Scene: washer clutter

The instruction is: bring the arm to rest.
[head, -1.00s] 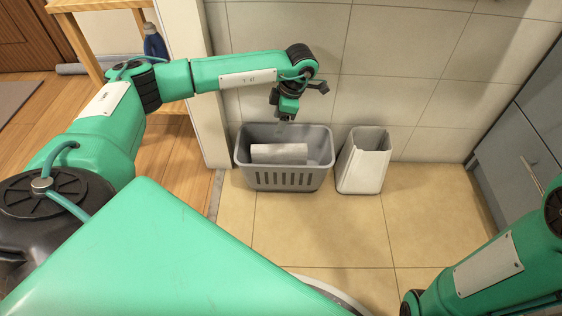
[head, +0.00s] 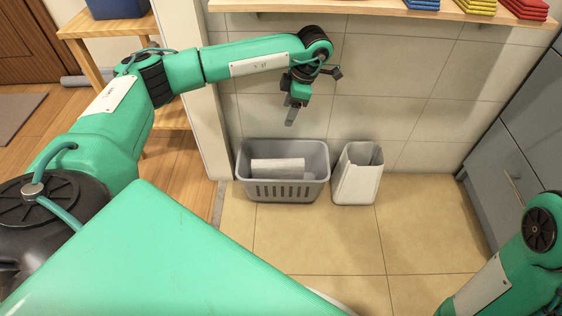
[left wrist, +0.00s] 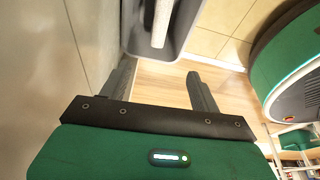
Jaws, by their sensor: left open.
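My left gripper (head: 291,115) hangs fingers-down above the grey laundry basket, apart from it, in front of the tiled wall. In the left wrist view its two fingers (left wrist: 160,90) stand apart with nothing between them. The left arm reaches out from the left side of the head view. The grey basket (head: 290,193) stands on the floor with a pale, roll-like item (head: 277,167) inside. Of my right arm only a part shows at the lower right; its gripper is out of view.
A white bin (head: 352,185) stands to the right of the basket. A wooden shelf (head: 375,16) with folded coloured cloths (head: 475,6) runs along the wall above. Grey cabinets (head: 520,130) are at the right. The tiled floor in front is clear.

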